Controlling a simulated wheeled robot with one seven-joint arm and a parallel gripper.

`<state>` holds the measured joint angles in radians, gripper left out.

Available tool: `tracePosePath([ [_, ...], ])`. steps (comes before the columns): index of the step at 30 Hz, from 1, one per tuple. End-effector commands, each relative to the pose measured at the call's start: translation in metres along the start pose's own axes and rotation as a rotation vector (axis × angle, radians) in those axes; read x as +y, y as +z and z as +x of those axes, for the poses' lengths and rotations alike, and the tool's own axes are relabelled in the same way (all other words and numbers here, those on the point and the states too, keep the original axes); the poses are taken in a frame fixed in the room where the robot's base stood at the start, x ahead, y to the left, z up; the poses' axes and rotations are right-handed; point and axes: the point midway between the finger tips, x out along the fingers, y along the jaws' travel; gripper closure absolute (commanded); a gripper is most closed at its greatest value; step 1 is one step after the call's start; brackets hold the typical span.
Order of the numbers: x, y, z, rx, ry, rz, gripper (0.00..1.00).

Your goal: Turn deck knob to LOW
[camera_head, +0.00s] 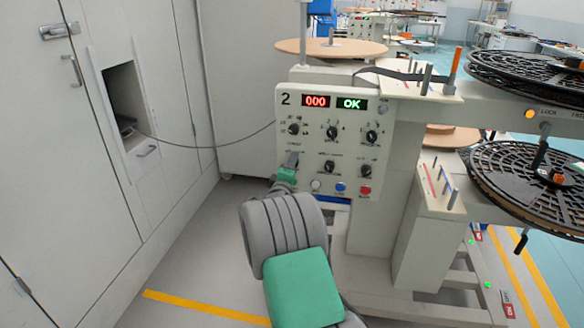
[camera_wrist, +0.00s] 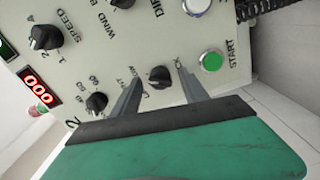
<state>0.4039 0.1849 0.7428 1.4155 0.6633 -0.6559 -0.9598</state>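The control panel (camera_head: 350,112) marked 2 bears several black knobs. In the wrist view, a small black knob (camera_wrist: 160,77) sits between the two grey fingers of my gripper (camera_wrist: 159,76). Panel shows on both sides of the knob, so the fingers stand open around it and do not grip it. A label beside it is partly hidden by a finger; I cannot read its full name or setting. In the head view, my gripper (camera_head: 291,160) is at the panel's lower left and hides that knob.
Other knobs lie close by, such as the speed knob (camera_wrist: 45,38) and a knob with numbers (camera_wrist: 96,103). A green START button (camera_wrist: 211,61) is beside a finger. The displays (camera_head: 316,101) read 000 and OK. A white cabinet (camera_head: 60,150) stands left; film reels (camera_head: 530,75) are right.

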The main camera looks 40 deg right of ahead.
Motion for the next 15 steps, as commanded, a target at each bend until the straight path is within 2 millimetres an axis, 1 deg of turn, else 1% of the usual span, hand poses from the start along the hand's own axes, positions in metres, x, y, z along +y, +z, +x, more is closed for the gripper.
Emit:
tracePosePath([
  [5,-0.001,0.000,-0.001,-0.001,-0.001,-0.001,0.48],
  [8,0.000,-0.001,-0.009,0.001,-0.001,-0.002,0.48],
  [11,0.001,-0.002,-0.027,0.003,-0.001,-0.001,0.48],
  [15,0.000,-0.002,-0.057,0.003,-0.001,-0.001,0.48],
])
